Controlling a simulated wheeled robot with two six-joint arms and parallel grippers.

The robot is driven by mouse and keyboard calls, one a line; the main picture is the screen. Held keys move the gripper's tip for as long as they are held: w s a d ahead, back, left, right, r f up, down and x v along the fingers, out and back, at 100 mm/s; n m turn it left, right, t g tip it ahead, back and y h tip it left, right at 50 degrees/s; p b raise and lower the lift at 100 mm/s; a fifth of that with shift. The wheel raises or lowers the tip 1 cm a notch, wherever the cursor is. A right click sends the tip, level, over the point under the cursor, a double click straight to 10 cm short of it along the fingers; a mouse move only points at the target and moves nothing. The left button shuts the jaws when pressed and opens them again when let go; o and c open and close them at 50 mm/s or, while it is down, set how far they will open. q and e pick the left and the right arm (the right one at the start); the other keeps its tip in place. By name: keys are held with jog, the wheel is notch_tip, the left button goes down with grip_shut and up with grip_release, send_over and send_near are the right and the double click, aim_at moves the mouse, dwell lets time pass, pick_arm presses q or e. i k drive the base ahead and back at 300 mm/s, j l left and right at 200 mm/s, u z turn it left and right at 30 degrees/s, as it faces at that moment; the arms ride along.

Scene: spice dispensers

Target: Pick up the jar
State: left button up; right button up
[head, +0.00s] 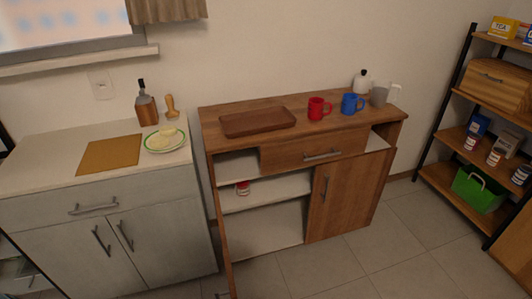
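A small jar (243,190) with red on it stands on the upper inner shelf of the wooden cabinet (280,148), near the left side of the open compartment. Several similar small jars (471,143) stand on the middle shelf of the black-framed rack at the right. I cannot tell from the view which one is the jar of the task. Neither of my grippers is in view.
The cabinet's left door (222,235) stands open. On its top are a wooden tray (257,122), a red mug (318,108) and a blue mug (351,103). A white counter (50,150) is at left, a green crate (479,190) at right. The tiled floor (350,262) is clear.

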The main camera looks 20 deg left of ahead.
aim_at(243, 188)
jog(key=j+u, duration=0.3)
jog(key=j, duration=1.1)
